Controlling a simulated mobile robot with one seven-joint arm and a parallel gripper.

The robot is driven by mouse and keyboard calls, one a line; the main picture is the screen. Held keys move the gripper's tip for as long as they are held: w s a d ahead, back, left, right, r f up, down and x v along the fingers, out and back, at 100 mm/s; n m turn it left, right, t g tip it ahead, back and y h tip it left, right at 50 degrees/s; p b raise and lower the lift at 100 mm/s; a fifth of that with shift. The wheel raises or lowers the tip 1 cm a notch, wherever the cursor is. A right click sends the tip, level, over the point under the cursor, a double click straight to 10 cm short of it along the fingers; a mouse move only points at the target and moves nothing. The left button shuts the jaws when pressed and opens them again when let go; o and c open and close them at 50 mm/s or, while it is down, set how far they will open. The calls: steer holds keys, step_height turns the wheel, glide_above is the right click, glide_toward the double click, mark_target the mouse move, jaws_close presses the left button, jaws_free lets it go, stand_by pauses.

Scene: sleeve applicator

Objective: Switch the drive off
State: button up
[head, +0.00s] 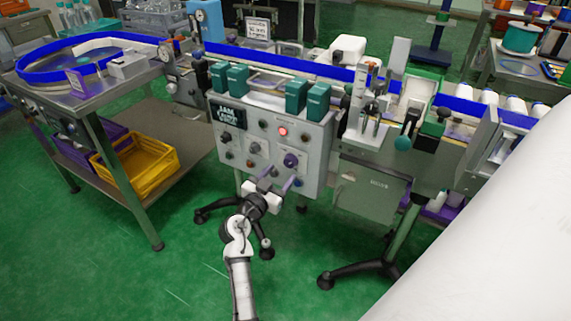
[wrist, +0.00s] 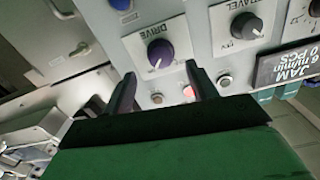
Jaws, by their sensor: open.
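The drive knob (wrist: 160,53) is dark purple and round, on a grey plate marked DRIVE in the wrist view. A pale pointer mark shows at its lower side in that picture. In the head view the purple knob (head: 291,160) is at the lower right of the control panel (head: 313,165). My gripper (head: 281,178) is open and empty in front of the panel's lower part. In the wrist view its two dark fingers (wrist: 160,70) stand apart, with the knob between and beyond their tips. I cannot tell whether they touch anything.
A red lamp (head: 283,131) glows on the panel. A black knob marked TRAVEL (wrist: 245,25) and small buttons (wrist: 224,80) are close by. A JAM display (head: 228,113) is at the panel's upper left. Black stand feet (head: 345,276) spread over the green floor.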

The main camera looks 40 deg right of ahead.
mark_target(288, 164)
steer(key=x, duration=0.5)
steer(key=shift+p, duration=0.3)
steer(key=c, duration=1)
